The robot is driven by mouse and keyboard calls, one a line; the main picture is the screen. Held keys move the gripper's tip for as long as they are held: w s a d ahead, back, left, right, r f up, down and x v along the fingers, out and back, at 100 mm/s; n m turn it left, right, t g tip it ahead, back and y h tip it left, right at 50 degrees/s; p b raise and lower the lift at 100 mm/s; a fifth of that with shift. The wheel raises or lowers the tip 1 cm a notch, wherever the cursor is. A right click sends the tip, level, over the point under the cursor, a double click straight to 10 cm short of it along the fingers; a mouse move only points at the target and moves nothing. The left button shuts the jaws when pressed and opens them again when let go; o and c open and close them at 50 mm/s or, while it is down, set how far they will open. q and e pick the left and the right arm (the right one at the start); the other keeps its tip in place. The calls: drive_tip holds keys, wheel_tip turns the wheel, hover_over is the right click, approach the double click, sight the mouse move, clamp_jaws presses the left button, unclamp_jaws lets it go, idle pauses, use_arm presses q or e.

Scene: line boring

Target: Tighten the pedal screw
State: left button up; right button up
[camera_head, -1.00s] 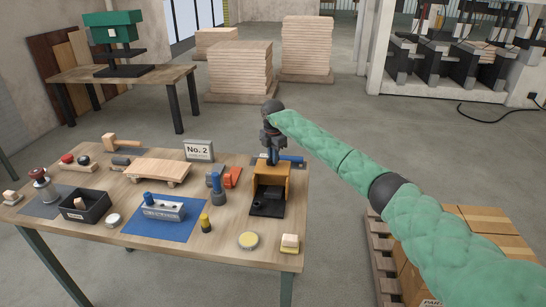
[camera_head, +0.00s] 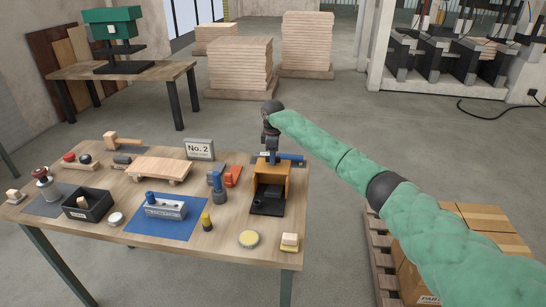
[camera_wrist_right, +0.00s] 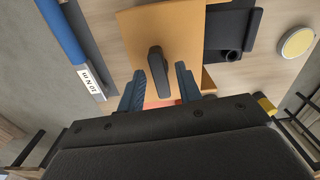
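The pedal fixture is an orange-brown block (camera_head: 271,179) with a black base (camera_head: 267,207), near the right end of the table. In the right wrist view the orange block (camera_wrist_right: 190,22) shows from above, with a black elongated knob or screw handle (camera_wrist_right: 156,62) standing on it. My right gripper (camera_head: 271,154) points down over the block. In the right wrist view its two blue fingers (camera_wrist_right: 161,84) are apart, one on each side of the black handle, with gaps visible. Whether they touch it lower down I cannot tell. My left gripper is not in view.
A blue bar tool labelled 10 N m (camera_wrist_right: 66,35) lies beside the block. A blue-grey upright tool (camera_head: 217,187), red part (camera_head: 233,176), yellow-capped bottle (camera_head: 206,222), round yellow tin (camera_head: 249,239) and sponge block (camera_head: 290,242) stand nearby. Boxes on a pallet (camera_head: 480,220) are at right.

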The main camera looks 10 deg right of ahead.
drive_tip(key=shift+r+p, duration=1.15)
drive_tip(key=shift+r, duration=2.4)
